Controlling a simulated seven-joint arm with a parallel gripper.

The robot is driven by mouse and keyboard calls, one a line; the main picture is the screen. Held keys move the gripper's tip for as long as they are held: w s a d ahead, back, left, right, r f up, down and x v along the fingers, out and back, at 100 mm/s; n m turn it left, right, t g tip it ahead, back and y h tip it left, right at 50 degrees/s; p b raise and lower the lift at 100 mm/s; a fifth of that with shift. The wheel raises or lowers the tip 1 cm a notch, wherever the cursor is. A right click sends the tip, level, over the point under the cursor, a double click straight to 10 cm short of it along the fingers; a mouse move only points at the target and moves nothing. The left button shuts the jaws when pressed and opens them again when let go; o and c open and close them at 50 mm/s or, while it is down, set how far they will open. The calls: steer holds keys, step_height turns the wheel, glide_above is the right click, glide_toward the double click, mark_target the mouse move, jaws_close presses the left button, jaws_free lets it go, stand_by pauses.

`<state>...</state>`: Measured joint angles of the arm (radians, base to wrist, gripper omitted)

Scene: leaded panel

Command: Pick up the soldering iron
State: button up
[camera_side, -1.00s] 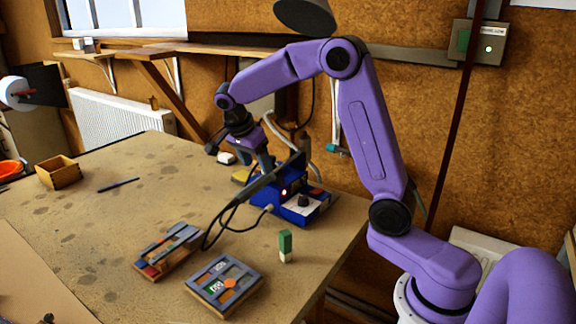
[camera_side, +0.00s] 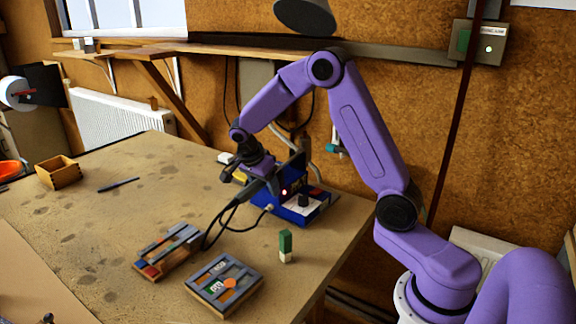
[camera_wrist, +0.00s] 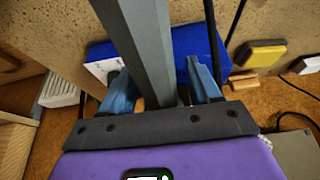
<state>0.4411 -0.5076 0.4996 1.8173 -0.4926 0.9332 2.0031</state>
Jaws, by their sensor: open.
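The soldering iron (camera_side: 252,188) shows in the side view as a slanting dark grey bar at the blue soldering station (camera_side: 291,208). A dark cable loops down from its lower end. In the wrist view the iron (camera_wrist: 148,45) is a long grey faceted bar running between the two blue fingers. My gripper (camera_wrist: 163,88) is open with one finger on either side of the bar; I cannot tell whether they touch it. In the side view my gripper (camera_side: 272,182) is low over the iron, and its fingertips are partly hidden.
A framed glass panel (camera_side: 238,300) and a tray of coloured pieces (camera_side: 150,270) lie in front. A green-and-white block (camera_side: 285,246) stands to the right. A dark pen (camera_side: 118,185) and a wooden box (camera_side: 58,172) lie left. The middle left of the bench is clear.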

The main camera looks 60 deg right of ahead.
jaws_close()
steer(key=shift+r, duration=0.15)
